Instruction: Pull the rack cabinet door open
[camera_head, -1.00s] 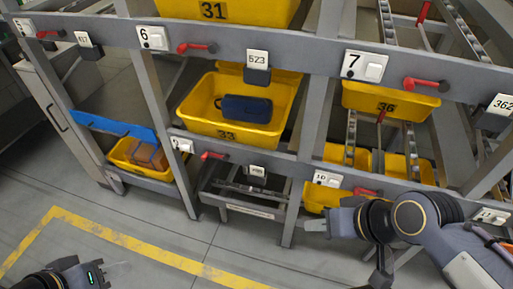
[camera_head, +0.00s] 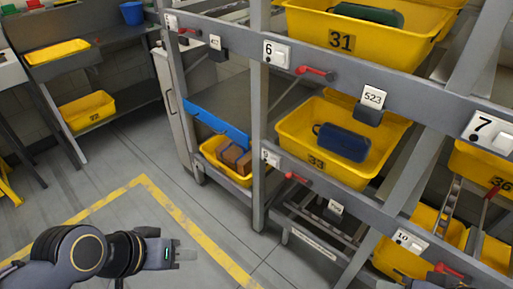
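The cabinet door (camera_head: 179,121) is a pale grey upright panel at the left end of the rack. A dark vertical handle (camera_head: 171,103) is on it. The door looks shut. My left gripper (camera_head: 188,254) is at the lower left, over the floor, in front of and below the door and well apart from it. It holds nothing that I can see, and its finger gap is too small to judge. Only a small dark part of what seems my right arm shows at the bottom edge, and its fingers cannot be made out.
The rack (camera_head: 259,150) holds yellow bins, such as bin 33 (camera_head: 317,161), with red levers along its beams. A blue-edged shelf (camera_head: 217,123) is beside the door. A workbench (camera_head: 100,40) stands far left. Floor with a yellow line (camera_head: 190,225) is clear between.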

